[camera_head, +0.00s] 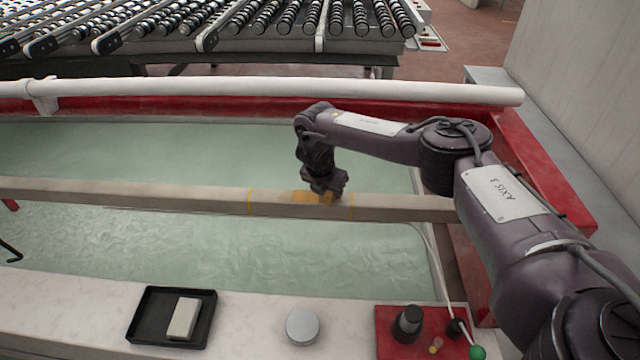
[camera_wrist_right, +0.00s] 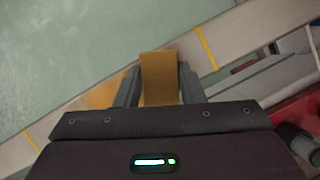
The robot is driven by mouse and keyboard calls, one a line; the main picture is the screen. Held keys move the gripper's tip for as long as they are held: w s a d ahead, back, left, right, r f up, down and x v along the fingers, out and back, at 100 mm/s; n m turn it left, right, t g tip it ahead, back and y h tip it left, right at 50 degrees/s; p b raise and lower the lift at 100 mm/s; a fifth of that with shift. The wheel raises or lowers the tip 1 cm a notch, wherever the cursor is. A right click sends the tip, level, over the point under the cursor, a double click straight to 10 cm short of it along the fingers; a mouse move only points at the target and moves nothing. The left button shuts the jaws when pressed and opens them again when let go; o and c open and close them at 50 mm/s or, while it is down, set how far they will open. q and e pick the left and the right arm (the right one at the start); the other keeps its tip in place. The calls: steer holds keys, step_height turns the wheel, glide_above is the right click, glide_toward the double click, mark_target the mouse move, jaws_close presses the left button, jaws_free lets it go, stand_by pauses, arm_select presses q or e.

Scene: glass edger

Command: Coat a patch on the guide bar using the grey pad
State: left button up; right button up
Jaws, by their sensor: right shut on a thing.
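The guide bar (camera_head: 120,193) runs across the green tank, with thin yellow lines marking off a stretch of it. An orange-ochre coated area (camera_head: 300,197) lies between these lines; it also shows in the right wrist view (camera_wrist_right: 104,93). My right gripper (camera_head: 328,192) is down at the bar, over the right part of this area. In the right wrist view it is shut on an ochre-brown block (camera_wrist_right: 159,78); no grey shows on the block's visible face. Whether the block touches the bar is hard to tell. A pale grey block (camera_head: 184,318) lies in a black tray. My left gripper is not in view.
The black tray (camera_head: 139,338), a round pale disc (camera_head: 302,326) and a red control panel (camera_head: 390,345) with knobs are on the front ledge. A white pipe (camera_head: 250,87) runs along the tank's back edge. Rollers (camera_head: 285,15) stand behind it.

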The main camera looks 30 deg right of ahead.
mark_target(385, 197)
steer(key=shift+s+d, duration=0.3)
steer(key=shift+d, duration=0.15)
steer(key=shift+s+d+r+p, duration=0.1)
steer(key=shift+s+d+p, duration=0.3)
steer(key=shift+d+p, duration=0.35)
steer(key=shift+s+d+p, duration=0.5)
steer(key=shift+d, duration=0.3)
steer(key=shift+s+d+p, duration=0.4)
steer(key=shift+d+p, duration=0.1)
steer(key=shift+d, duration=0.1)
steer(key=shift+s+d+f+p, duration=0.25)
steer(key=shift+s+d, duration=0.3)
steer(key=shift+d, duration=0.3)
steer(key=shift+s+d+r+p, duration=0.1)
steer(key=shift+s+d+p, duration=0.25)
steer(key=shift+d, duration=0.2)
steer(key=shift+s+d+r+p, duration=0.1)
steer(key=shift+s+d+p, duration=0.25)
steer(key=shift+d, duration=0.2)
steer(key=shift+s+d+p, duration=0.3)
steer(key=shift+s+d, duration=0.25)
steer(key=shift+d, duration=0.4)
steer(key=shift+s+d+p, duration=0.3)
steer(key=shift+s+d, duration=0.2)
steer(key=shift+d, duration=0.4)
steer(key=shift+a, duration=0.1)
